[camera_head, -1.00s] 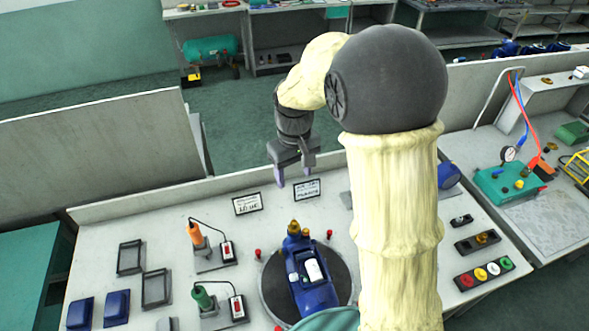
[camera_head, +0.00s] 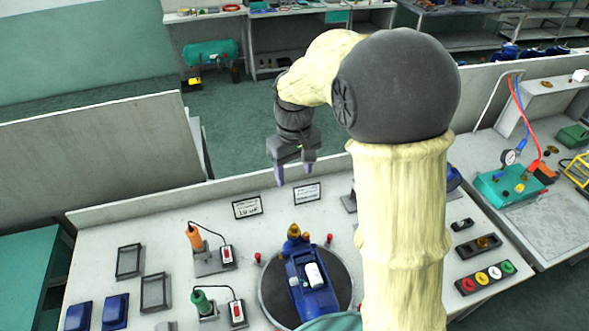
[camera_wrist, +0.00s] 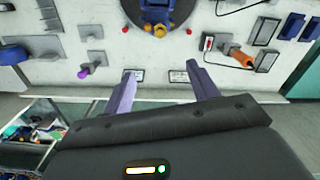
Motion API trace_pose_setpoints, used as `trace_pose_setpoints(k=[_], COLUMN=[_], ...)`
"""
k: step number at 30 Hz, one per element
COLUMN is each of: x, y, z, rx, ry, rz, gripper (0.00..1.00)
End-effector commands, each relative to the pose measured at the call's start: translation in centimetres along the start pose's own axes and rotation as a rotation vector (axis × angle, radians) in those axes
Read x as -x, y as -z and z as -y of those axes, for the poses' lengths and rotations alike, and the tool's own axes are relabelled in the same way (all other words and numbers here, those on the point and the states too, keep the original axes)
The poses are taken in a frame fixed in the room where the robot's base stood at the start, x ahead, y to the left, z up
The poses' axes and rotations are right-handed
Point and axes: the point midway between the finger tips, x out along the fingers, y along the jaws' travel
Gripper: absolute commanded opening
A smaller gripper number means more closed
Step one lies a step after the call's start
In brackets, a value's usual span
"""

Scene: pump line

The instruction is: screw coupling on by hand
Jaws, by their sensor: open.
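A blue pump (camera_head: 310,278) stands on a dark round turntable (camera_head: 340,283) in the middle of the bench. A brass coupling-like fitting (camera_head: 293,232) sits at the pump's far end; whether it is one piece or two I cannot tell. In the wrist view the pump (camera_wrist: 157,12) is at the top edge, with the brass fitting (camera_wrist: 159,30) below it. My gripper (camera_head: 294,177) hangs in the air above the bench's back edge, behind the pump and apart from it. In the wrist view its two purple fingers (camera_wrist: 163,88) are spread, with nothing between them.
Two small label signs (camera_head: 247,206) stand at the bench's back edge. An orange-handled tool (camera_head: 195,238) and a green-handled tool (camera_head: 202,301) stand in holders at left. Small red knobs (camera_head: 329,238) flank the turntable. A button box (camera_head: 486,277) lies at right.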

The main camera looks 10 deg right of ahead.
Motion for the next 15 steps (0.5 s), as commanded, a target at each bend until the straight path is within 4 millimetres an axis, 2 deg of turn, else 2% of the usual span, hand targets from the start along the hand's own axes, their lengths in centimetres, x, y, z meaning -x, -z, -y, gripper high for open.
trace_pose_setpoints(k=[5, 8, 15], x=[-0.6, -1.7, -5.4], y=[-1.1, -3.0, -10.8], z=[-0.5, -1.2, -2.8], rx=[-0.033, -0.089, -0.298], ry=[-0.002, -0.007, -0.031], rz=[-0.014, -0.038, -0.142], gripper=[0.59, 0.59, 0.59])
